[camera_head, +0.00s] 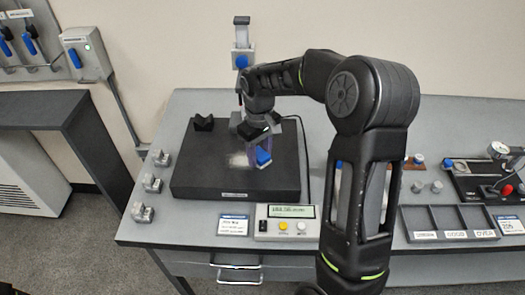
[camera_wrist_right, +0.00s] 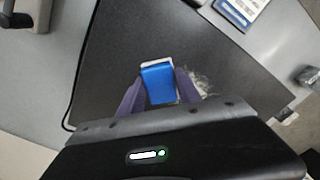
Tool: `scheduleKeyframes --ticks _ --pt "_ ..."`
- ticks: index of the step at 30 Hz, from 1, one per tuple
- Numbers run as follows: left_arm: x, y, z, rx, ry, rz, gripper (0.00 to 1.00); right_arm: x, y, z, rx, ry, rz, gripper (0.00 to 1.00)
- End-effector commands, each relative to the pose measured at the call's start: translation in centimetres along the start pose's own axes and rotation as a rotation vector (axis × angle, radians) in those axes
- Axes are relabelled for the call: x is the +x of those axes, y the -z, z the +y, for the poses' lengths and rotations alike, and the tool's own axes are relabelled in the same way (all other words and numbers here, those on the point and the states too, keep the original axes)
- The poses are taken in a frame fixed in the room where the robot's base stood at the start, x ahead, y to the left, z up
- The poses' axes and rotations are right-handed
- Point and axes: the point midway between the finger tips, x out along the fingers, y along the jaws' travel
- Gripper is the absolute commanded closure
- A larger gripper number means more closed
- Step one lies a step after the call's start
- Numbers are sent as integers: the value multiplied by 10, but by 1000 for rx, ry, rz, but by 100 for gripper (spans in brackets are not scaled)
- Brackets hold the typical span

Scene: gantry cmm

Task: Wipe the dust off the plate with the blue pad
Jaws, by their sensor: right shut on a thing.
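The dark plate (camera_head: 200,185) is a thick black slab lying on the grey table. A pale patch of dust (camera_head: 238,160) lies on its top; in the right wrist view the dust (camera_wrist_right: 197,85) shows just right of the pad. The blue pad (camera_head: 263,157) has a white layer along one edge, seen in the right wrist view (camera_wrist_right: 158,83). My right gripper (camera_head: 258,150) is shut on the pad, with a finger on each side, over the plate next to the dust. Whether the pad touches the plate I cannot tell. My left gripper is not in view.
A black V-shaped block (camera_head: 204,122) sits at the plate's back left. A gantry column (camera_head: 242,45) stands behind the plate. A control box (camera_head: 287,222) and a label card stand in front. Small metal clamps (camera_head: 153,183) line the left edge. A divided tray (camera_head: 450,222) lies right.

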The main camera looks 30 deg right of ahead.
Motion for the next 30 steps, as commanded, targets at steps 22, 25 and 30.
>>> scheduleKeyframes --ticks 22,25,30 --pt "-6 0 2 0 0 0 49 -8 -14 7 -17 6 -2 100" --pt "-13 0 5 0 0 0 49 -19 -14 8 -17 5 -1 100" --pt "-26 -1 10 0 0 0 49 -38 -14 8 -17 5 -1 100"
